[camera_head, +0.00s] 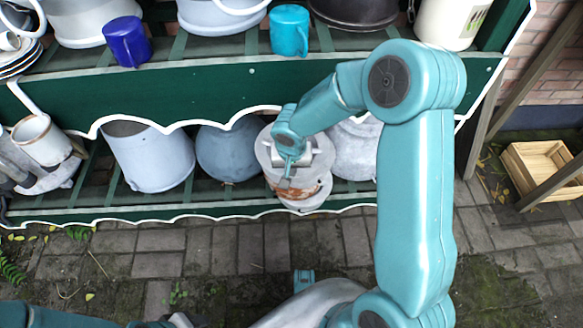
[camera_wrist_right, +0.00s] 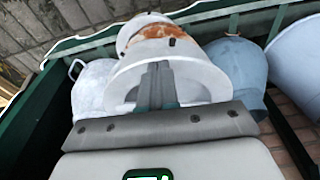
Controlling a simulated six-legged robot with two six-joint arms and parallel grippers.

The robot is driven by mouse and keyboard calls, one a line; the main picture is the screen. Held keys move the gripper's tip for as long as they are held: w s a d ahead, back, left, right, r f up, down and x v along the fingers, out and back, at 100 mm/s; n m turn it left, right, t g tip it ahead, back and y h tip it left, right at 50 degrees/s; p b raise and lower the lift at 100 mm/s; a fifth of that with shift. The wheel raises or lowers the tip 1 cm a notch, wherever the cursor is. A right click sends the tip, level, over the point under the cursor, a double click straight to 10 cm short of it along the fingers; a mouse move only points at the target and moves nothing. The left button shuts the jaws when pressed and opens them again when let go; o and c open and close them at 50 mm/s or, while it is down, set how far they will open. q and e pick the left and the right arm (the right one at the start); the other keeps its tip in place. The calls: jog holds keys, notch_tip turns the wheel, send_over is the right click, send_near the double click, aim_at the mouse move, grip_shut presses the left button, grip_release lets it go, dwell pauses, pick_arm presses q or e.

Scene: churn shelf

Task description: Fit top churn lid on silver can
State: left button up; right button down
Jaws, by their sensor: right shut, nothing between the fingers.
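My right gripper (camera_head: 288,172) is shut and empty at a pale, rust-patched churn-like piece (camera_head: 310,188) on the lower shelf. In the right wrist view the closed fingers (camera_wrist_right: 157,68) lie over its wide pale rim (camera_wrist_right: 205,78); I cannot tell whether they touch it. The rust patch (camera_wrist_right: 158,31) shows beyond the rim. I cannot tell if this rim is the lid or part of a can. A mottled silver can (camera_head: 355,148) stands right of it, partly behind my arm; the wrist view shows it at left (camera_wrist_right: 92,88). My left gripper does not show.
A blue-grey round can (camera_head: 228,152) and a pale bucket (camera_head: 152,158) stand left on the lower shelf. The green upper shelf board (camera_head: 200,92) overhangs them and holds blue (camera_head: 127,42) and turquoise (camera_head: 289,32) mugs. A wooden crate (camera_head: 535,168) sits right. Paving in front is open.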

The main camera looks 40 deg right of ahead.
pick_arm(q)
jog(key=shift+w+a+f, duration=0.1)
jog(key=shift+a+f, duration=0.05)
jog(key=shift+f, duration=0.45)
pick_arm(e)
jog(key=shift+f, duration=0.25)
jog(key=shift+s+f, duration=0.1)
pick_arm(q)
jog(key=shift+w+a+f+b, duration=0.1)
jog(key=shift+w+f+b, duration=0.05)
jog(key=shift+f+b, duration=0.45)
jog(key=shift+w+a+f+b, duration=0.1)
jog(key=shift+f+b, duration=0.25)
jog(key=shift+b, duration=0.3)
pick_arm(e)
jog(key=shift+s+a, duration=0.7)
jog(key=shift+s, duration=0.25)
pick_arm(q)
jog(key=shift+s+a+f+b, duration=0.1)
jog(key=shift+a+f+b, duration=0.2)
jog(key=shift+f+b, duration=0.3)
pick_arm(e)
jog(key=s+a+r, duration=0.1)
jog(key=s+a, duration=0.5)
jog(key=s, duration=0.4)
jog(key=shift+a+r, duration=0.25)
jog(key=shift+a, duration=0.15)
